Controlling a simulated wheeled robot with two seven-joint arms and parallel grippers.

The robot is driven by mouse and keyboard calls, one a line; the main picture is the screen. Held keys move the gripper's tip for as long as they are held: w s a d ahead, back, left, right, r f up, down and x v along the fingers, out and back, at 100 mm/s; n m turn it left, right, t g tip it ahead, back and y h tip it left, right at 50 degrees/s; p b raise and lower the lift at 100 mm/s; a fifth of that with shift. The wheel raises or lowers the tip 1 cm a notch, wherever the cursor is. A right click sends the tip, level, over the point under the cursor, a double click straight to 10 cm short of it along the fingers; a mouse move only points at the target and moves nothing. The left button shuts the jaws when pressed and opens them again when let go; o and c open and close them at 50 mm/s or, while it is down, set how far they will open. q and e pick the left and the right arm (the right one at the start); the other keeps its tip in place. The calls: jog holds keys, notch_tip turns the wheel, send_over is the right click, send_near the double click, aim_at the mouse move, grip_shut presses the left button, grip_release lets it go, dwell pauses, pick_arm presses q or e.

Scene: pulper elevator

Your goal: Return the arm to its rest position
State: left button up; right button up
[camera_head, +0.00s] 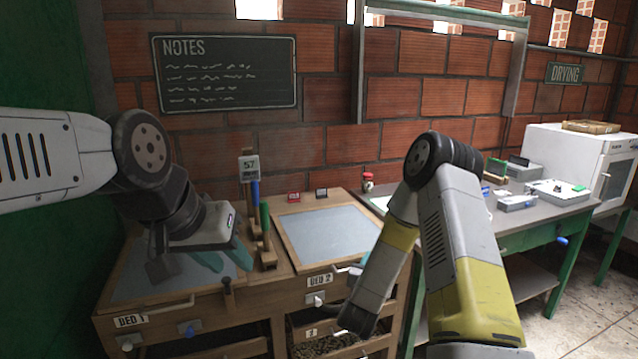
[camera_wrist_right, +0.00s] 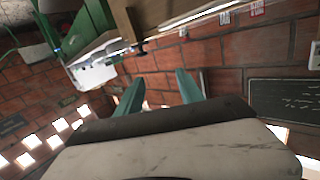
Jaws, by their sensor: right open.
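My left gripper (camera_head: 232,264) hangs over the BED 1 panel (camera_head: 135,272) in the head view. Its two teal fingers are apart and nothing shows between them. My right arm (camera_head: 455,235) rises from the bottom, bends at a high elbow and runs down in front of the BED 2 side of the wooden bench. Its hand is mostly hidden there. In the right wrist view, my right gripper (camera_wrist_right: 160,78) has both teal fingers spread with nothing between them. That view is tilted, with the brick wall behind the fingers.
The wooden bench (camera_head: 280,283) carries brushes (camera_head: 265,235), a 57 sign (camera_head: 249,167) and the BED 2 panel (camera_head: 330,232). A green-framed table (camera_head: 535,214) with tools and a white cabinet (camera_head: 573,155) stand right. A notes board (camera_head: 225,73) hangs on the wall. Floor shows lower right.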

jog(key=s+a+r+n+g+y, duration=0.2)
jog(key=a+r+y, duration=0.15)
jog(key=r, duration=0.45)
jog(key=s+a+r+n+g+y, duration=0.15)
jog(key=r+y, duration=0.25)
jog(key=r, duration=0.4)
jog(key=s+d+r+n+g, duration=0.1)
jog(key=s+r+g, duration=0.2)
jog(key=s, duration=1.1)
jog(key=s+d+r+n+g, duration=0.1)
jog(key=s+d+r+g, duration=0.1)
jog(key=s, duration=1.2)
jog(key=shift+r+g, duration=0.65)
jog(key=shift+r, duration=0.25)
jog(key=shift+y, duration=0.25)
jog(key=shift+c, duration=0.4)
